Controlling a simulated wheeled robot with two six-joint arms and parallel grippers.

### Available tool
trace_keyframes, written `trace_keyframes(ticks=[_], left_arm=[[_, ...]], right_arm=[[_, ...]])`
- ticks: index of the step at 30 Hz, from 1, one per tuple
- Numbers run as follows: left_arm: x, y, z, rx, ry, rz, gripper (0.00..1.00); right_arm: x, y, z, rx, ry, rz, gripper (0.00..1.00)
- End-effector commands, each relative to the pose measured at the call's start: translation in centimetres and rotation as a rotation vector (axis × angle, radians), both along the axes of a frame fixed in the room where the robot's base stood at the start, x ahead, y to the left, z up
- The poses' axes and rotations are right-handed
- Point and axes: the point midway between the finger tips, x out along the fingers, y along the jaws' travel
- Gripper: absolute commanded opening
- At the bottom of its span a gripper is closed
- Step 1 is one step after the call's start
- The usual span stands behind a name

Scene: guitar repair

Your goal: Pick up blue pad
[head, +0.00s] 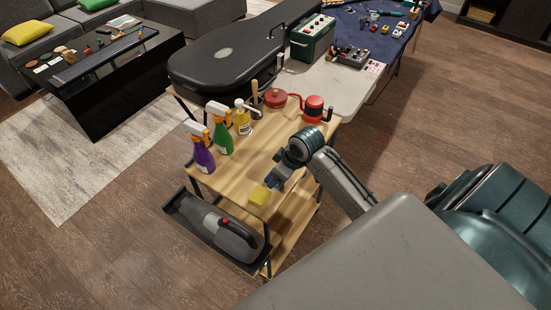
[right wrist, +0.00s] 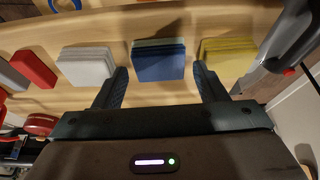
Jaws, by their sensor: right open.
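The blue pad (right wrist: 159,62), a small stack of thin square sheets, lies on the wooden shelf in the right wrist view. My right gripper (right wrist: 163,76) is open, with one dark finger toward each side of the blue pad. The pad shows between and just beyond the fingertips; I cannot tell whether they touch it. In the head view my right gripper (head: 275,181) is over the front of the wooden cart (head: 236,173), and the blue pad is hard to tell from it. My left gripper is not in view.
A yellow pad (right wrist: 228,60) is right of the blue one, and a grey pad (right wrist: 86,67) and red pad (right wrist: 34,68) are left. Spray bottles (head: 221,132) stand at the cart's left edge. A handheld vacuum (head: 228,235) sits at its lower left side.

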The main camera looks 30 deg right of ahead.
Motion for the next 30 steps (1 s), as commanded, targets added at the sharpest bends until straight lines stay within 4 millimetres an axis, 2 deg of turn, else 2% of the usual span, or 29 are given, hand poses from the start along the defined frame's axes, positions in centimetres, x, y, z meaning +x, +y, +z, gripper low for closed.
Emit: trace_keyframes(ticks=[6, 13, 18, 20, 30], left_arm=[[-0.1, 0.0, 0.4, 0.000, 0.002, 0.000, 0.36], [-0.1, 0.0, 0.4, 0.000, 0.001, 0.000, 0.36], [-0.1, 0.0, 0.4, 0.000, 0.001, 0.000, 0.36], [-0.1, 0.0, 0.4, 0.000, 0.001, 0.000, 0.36], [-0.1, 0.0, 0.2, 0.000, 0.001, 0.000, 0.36]], right_arm=[[0.7, 0.4, -2.0, 0.001, 0.001, -0.001, 0.65], [0.8, 0.4, -2.1, 0.000, -0.001, 0.001, 0.65], [0.8, 0.4, -2.1, 0.000, -0.001, 0.000, 0.33], [0.8, 0.4, -2.1, 0.000, -0.001, 0.001, 0.29], [0.9, 0.3, -1.6, -0.001, -0.004, 0.001, 0.29]])
